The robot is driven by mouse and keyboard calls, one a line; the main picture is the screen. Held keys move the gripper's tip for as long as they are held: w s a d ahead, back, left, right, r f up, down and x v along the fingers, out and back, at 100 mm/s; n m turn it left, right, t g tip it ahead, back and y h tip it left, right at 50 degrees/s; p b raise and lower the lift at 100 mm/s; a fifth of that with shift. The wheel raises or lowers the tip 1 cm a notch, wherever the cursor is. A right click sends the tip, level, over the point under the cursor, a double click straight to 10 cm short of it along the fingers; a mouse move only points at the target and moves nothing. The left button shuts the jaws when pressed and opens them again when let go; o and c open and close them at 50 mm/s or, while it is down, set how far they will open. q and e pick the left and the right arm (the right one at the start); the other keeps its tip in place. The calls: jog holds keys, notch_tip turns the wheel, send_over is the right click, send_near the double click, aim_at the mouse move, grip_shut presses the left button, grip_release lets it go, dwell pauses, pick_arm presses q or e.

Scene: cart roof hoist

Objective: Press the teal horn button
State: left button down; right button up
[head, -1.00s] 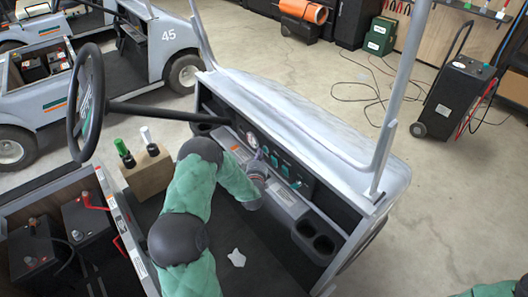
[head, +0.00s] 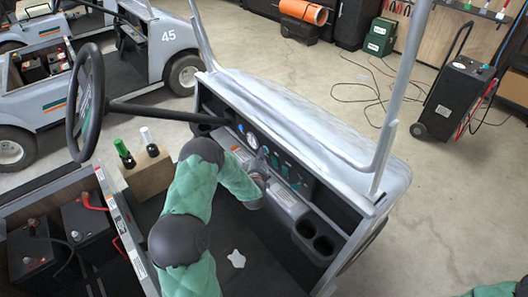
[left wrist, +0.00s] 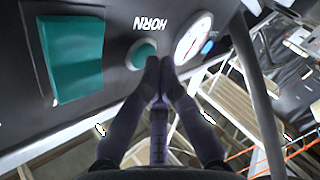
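The teal horn button (left wrist: 141,53) is round and sits in the black dash panel, under the upside-down HORN lettering in the left wrist view. My left gripper (left wrist: 160,65) is shut, its two dark fingertips together at the button's lower right edge. They overlap the edge in the picture; I cannot tell if they touch it. In the head view my left gripper (head: 262,164) is at the cart's dash (head: 292,205), and the button cannot be made out clearly. My right gripper is out of view; only a bit of my right arm shows at the bottom right corner.
A white dial (left wrist: 193,38) and a larger teal rectangular switch (left wrist: 75,58) flank the button. The steering wheel (head: 74,110) and a brown box (head: 150,172) with two bottles lie to the left. A roof post (head: 390,150) rises beyond.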

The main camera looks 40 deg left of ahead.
pick_arm(q)
jog(key=shift+s, duration=0.1)
dwell(0.4)
jog(key=shift+s+a, duration=0.2)
jog(key=shift+s, duration=0.4)
jog(key=s, duration=0.2)
jog(key=s+a, duration=0.1)
jog(key=s, duration=0.1)
jog(key=shift+s+a, duration=0.2)
jog(key=shift+s, duration=0.2)
dwell(0.8)
